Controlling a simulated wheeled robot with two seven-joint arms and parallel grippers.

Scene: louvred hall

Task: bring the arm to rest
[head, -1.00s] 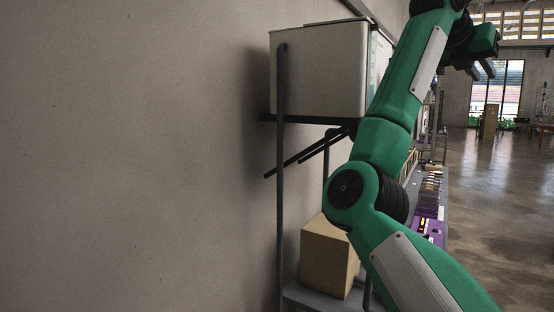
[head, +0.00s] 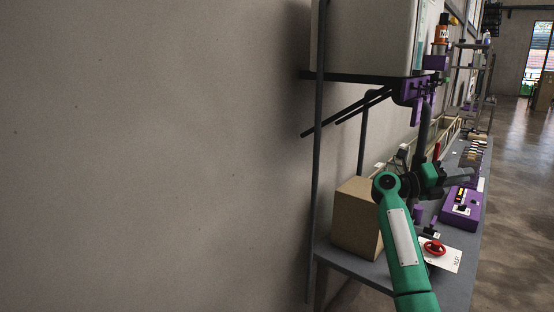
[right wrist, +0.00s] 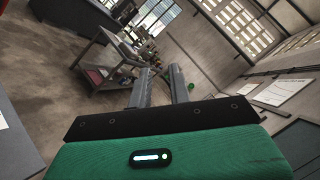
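My right arm, green with grey panels, comes up from the bottom of the head view and bends at a joint beside a cardboard box. My right gripper (head: 458,177) is small and partly hidden there, over the grey bench, with its dark fingers pointing right. In the right wrist view the two grey fingers of the right gripper (right wrist: 161,76) stand apart with a clear gap and nothing between them. My left arm and gripper are not in view.
A grey bench (head: 459,262) holds the cardboard box (head: 352,222), a red valve handwheel (head: 434,248) and a purple unit (head: 461,207). A large pale cabinet (head: 365,35) sits above on a bracketed shelf. A bare wall fills the left; open floor lies right.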

